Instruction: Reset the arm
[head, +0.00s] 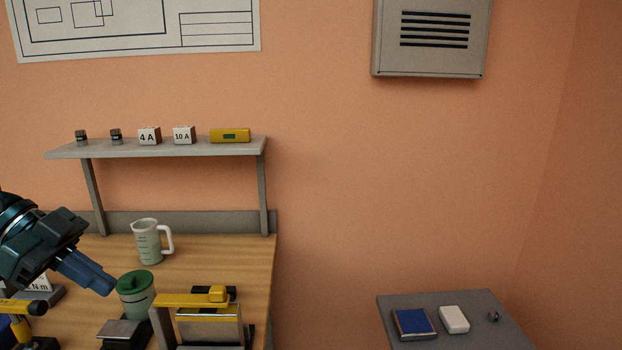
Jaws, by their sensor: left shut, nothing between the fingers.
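My left gripper (100,284) comes in from the left edge above the wooden bench. Its blue fingers are together with nothing between them, and they point down and right. The fingertips appear close to a green-lidded jar (136,292); I cannot tell whether they touch it. A yellow-topped gantry frame (192,299) stands at the front of the bench, right of the jar, with its lower part cut off by the picture edge. My right gripper is not in view.
A measuring jug (148,243) stands behind the jar. A shelf (190,150) above holds small blocks and a yellow level (230,135). A grey side table (470,301) at right carries a blue-topped tray (414,323) and a white box (454,319).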

